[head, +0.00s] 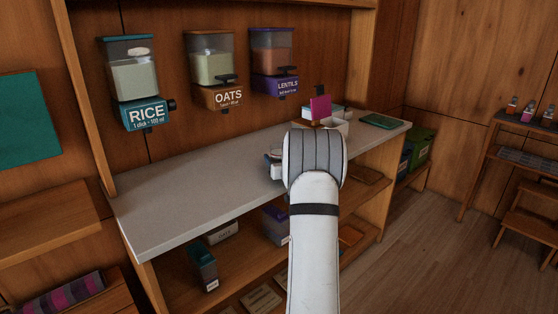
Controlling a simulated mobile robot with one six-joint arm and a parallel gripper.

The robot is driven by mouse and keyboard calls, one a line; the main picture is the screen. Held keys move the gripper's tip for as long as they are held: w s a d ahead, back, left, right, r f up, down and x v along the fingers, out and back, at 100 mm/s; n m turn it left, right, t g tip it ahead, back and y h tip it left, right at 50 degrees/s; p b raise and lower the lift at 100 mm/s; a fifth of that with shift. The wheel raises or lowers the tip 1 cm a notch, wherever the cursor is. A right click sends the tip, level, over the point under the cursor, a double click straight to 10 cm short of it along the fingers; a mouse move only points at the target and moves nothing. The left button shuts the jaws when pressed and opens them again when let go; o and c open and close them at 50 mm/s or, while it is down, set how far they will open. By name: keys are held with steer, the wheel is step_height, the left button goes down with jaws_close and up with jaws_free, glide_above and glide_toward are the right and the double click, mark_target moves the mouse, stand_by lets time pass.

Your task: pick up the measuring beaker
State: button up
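I cannot make out a measuring beaker in the head view. The stretch of the grey counter (190,190) behind my arm is hidden, so a beaker there would not show. My white arm rises from the bottom of the picture and its grey joint covers the middle of the counter. A small pale and dark part shows just left of that joint; I cannot tell what it is. My gripper's fingers are hidden behind the arm.
Rice (134,82), oats (213,69) and lentils (274,62) dispensers hang on the wall above the counter. A magenta panel (320,108) and a green tray (379,122) are at the counter's right. Shelves below hold boxes. The counter's left part is clear.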

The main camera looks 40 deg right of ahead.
steer(key=c, duration=0.7)
steer(key=shift+c, duration=0.5)
steer(key=shift+r, duration=0.15)
